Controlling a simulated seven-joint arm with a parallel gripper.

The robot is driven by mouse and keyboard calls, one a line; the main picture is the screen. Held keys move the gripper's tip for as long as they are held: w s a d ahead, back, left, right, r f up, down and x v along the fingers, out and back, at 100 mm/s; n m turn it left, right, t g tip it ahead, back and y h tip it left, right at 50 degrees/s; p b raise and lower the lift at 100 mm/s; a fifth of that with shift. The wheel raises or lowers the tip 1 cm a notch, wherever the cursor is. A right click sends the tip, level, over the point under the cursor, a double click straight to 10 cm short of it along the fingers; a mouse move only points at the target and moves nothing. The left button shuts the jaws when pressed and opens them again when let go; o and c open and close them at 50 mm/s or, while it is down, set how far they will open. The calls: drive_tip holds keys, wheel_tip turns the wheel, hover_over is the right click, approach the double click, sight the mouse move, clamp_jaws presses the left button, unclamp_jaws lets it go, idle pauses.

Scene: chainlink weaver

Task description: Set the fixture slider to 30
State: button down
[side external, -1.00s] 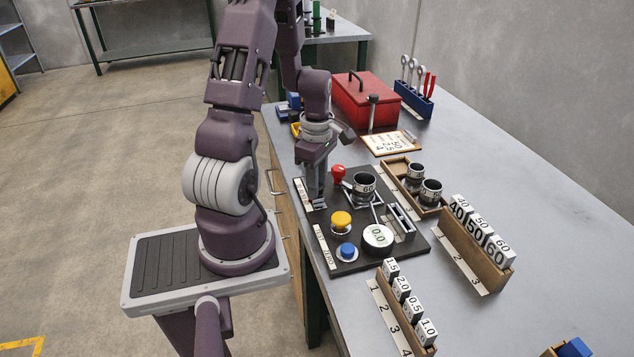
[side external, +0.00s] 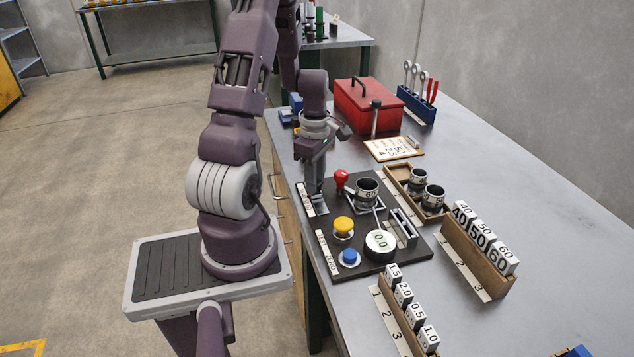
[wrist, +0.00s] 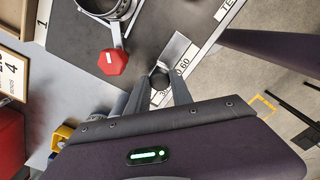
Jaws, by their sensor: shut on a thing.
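The fixture slider's dark round knob (wrist: 160,78) shows in the wrist view between my fingertips. My gripper (wrist: 162,84) is shut on it. Beside it runs a white scale strip (wrist: 196,58) with 30 and 60 printed on it. The knob sits close to the 30 end; its exact reading cannot be told. In the side view my gripper (side external: 318,206) points down at the left edge of the black panel (side external: 383,262), and hides the knob and part of the scale.
Racks of numbered blocks (side external: 480,250) stand right. A red toolbox (side external: 366,105) stands behind.

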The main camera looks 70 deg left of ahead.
drive_tip(key=c, duration=1.1)
unclamp_jaws()
wheel_tip(320, 180, up, 7)
drive_tip(key=shift+r, duration=0.1)
drive_tip(key=shift+d, duration=0.1)
drive_tip(key=shift+c, duration=0.2)
